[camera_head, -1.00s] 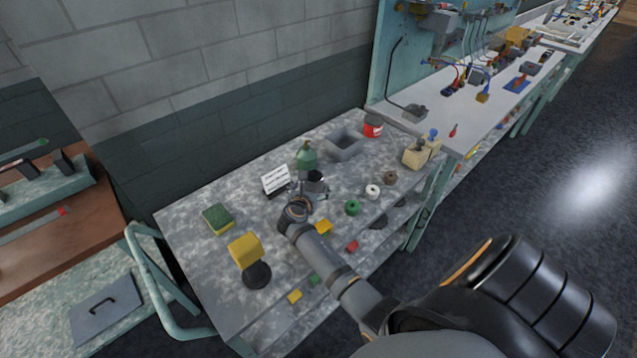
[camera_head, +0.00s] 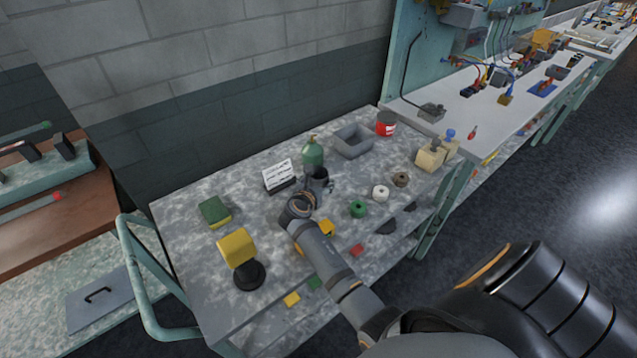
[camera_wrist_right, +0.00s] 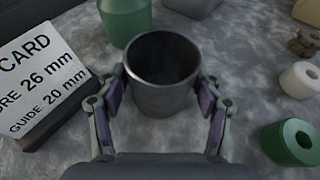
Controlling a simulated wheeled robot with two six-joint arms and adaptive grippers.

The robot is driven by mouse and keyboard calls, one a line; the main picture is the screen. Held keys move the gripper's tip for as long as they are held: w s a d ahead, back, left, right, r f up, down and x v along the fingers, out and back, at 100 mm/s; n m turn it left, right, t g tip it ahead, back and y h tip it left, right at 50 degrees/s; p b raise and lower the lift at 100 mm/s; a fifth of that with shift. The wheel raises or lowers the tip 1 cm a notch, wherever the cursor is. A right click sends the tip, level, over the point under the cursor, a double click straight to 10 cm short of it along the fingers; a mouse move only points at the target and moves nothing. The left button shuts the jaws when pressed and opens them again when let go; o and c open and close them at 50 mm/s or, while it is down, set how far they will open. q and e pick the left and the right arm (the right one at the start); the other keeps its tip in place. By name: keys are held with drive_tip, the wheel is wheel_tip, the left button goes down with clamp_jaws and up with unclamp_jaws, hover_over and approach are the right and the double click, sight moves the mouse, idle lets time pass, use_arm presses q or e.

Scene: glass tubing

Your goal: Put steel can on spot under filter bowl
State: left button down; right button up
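The steel can (camera_head: 319,183) is a dark grey, open-topped cylinder, upright at the middle of the speckled bench. In the right wrist view the steel can (camera_wrist_right: 163,98) is between the two fingers of my right gripper (camera_wrist_right: 163,92). The pads lie against its left and right walls, with no clear gap. In the head view my right gripper (camera_head: 312,193) reaches it from the near side, partly hiding its lower part. Whether its base touches the bench is hard to tell. I cannot make out the filter bowl or the spot under it. My left gripper is not in view.
A white card (camera_head: 278,174) stands left of the can and a green bottle (camera_head: 313,153) behind it. A grey bin (camera_head: 352,142) and red tin (camera_head: 386,124) are farther back. Green (camera_head: 358,209) and white (camera_head: 380,193) rings lie right. Bare bench lies between card and sponge (camera_head: 214,212).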

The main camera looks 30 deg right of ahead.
drive_tip(key=shift+w+d+f, duration=0.1)
drive_tip(key=shift+d+f, duration=0.05)
drive_tip(key=shift+d, duration=0.05)
drive_tip(key=shift+c, duration=2.2)
drive_tip(key=c, duration=0.4)
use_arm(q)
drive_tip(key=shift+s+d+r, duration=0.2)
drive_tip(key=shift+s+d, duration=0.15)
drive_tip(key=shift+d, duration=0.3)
use_arm(e)
wheel_tip(320, 180, up, 10)
